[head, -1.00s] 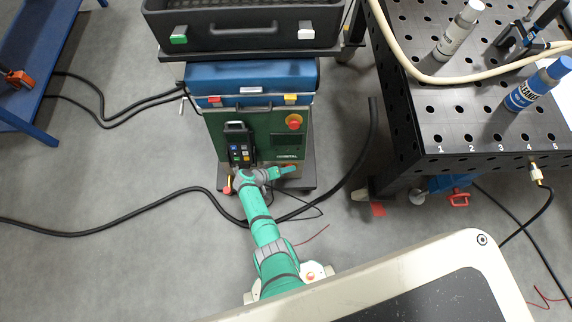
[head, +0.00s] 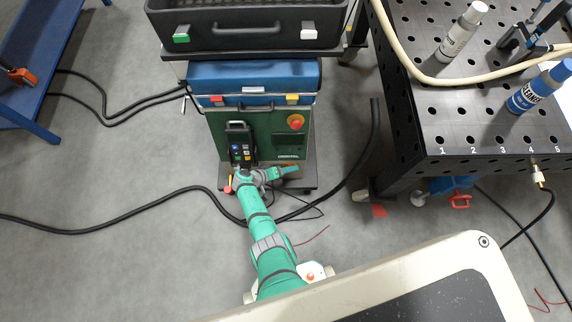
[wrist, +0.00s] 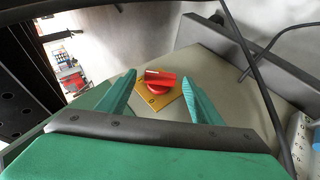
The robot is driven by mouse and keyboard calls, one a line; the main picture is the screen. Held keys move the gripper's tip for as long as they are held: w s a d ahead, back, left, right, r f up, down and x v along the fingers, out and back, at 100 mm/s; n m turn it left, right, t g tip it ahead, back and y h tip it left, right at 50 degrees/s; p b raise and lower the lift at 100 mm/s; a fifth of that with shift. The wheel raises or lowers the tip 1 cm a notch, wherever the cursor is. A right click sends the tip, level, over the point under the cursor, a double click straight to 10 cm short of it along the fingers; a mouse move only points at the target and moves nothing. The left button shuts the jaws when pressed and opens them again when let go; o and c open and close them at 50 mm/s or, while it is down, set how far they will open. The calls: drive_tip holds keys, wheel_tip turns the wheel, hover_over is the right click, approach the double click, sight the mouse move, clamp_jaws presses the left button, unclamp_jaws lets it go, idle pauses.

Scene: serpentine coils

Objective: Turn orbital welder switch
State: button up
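The switch is a red rotary knob (wrist: 160,79) on a yellow plate (wrist: 152,101) marked 0, fixed to a grey-beige panel in the wrist view. My gripper (wrist: 158,76) is open, its two green fingers on the left and right of the knob. Gaps show between each finger and the knob in the picture; I cannot tell how deep the fingertips reach. In the head view the green welder (head: 222,128) stands on a cart, with my gripper (head: 291,171) low in front of it. The switch cannot be made out there.
A red round button (head: 296,122) and a black handheld pendant (head: 239,142) are on the welder's front. A blue case (head: 252,77) and black tray (head: 245,42) are above. A perforated table (head: 470,115) stands right. Black cables (head: 120,227) cross the floor; a dark cable also shows in the wrist view (wrist: 262,85).

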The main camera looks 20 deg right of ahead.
drive_tip(key=v, duration=1.1)
drive_tip(key=shift+d, duration=0.1)
